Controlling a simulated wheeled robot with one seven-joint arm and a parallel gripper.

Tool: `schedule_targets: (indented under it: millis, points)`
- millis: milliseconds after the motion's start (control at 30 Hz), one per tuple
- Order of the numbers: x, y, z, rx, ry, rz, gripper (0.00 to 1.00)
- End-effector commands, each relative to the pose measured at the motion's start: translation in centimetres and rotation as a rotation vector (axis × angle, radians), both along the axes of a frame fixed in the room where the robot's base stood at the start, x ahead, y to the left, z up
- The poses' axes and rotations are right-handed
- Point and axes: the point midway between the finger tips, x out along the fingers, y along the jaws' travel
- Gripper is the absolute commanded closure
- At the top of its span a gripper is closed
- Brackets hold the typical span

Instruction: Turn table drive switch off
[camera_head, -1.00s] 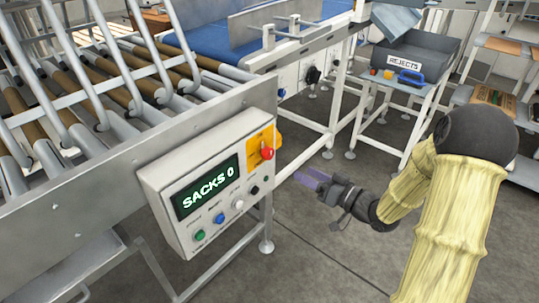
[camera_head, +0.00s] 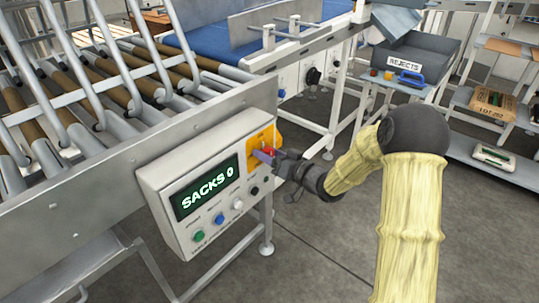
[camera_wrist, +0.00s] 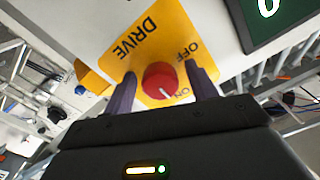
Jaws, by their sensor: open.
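The drive switch is a red rotary knob (camera_wrist: 160,80) on a yellow plate (camera_wrist: 150,35) marked DRIVE, OFF and ON in the wrist view. The white line on the knob points toward ON. My gripper (camera_wrist: 163,90) is open, with one purple finger on each side of the knob; I cannot tell whether they touch it. In the head view my gripper (camera_head: 268,157) is at the yellow plate (camera_head: 261,138), at the upper right of the control box (camera_head: 170,185), and partly hides the red knob.
The box has a display (camera_head: 207,188) reading SACKS 0, with green, blue, white and black buttons below. A roller conveyor (camera_head: 70,110) stands behind and left. A REJECTS bin (camera_head: 415,62) is at the back right. The floor right of the box is open.

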Motion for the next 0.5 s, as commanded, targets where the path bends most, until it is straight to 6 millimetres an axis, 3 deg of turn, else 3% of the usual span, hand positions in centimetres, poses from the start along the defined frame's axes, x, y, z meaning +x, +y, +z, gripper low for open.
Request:
schedule_targets:
  millis: [167, 400, 500]
  points:
    - [0.0, -0.02, 0.0, 0.0, 0.0, 0.0, 0.43]
    - [-0.01, -0.06, 0.01, 0.0, 0.0, -0.001, 0.87]
    - [-0.01, -0.07, 0.01, 0.0, 0.0, -0.001, 0.87]
